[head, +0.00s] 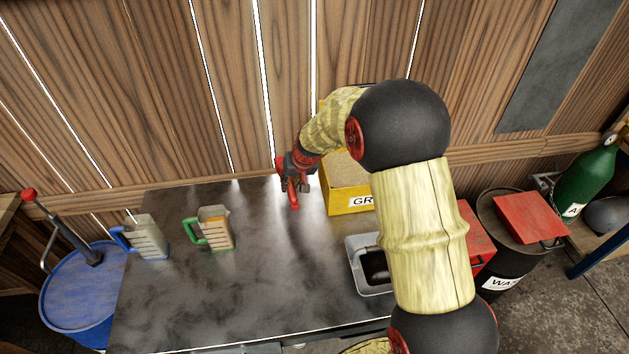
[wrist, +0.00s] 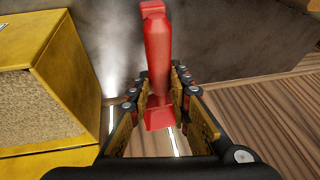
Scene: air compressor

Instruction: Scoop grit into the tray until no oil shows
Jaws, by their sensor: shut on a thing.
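My gripper (head: 293,178) is shut on a red tool, likely the scoop (wrist: 158,55), above the table just left of the yellow grit box (head: 350,203). In the wrist view its handle stands between the two fingers (wrist: 160,105); I cannot make out a bowl or any grit on it. The box shows at left in the wrist view (wrist: 78,75), with tan grit (wrist: 35,108) inside. The grey tray (head: 354,268) lies on the table in front of the box, with dark oil (head: 376,264) showing in it. My arm hides the tray's right part and some of the box.
Two measuring jugs, blue-handled (head: 149,238) and green-handled (head: 217,228), stand on the left of the dark table (head: 220,300). A blue drum (head: 75,295) is at far left. A red box (head: 478,240) and a black drum (head: 500,245) are right of my arm. The table's middle is clear.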

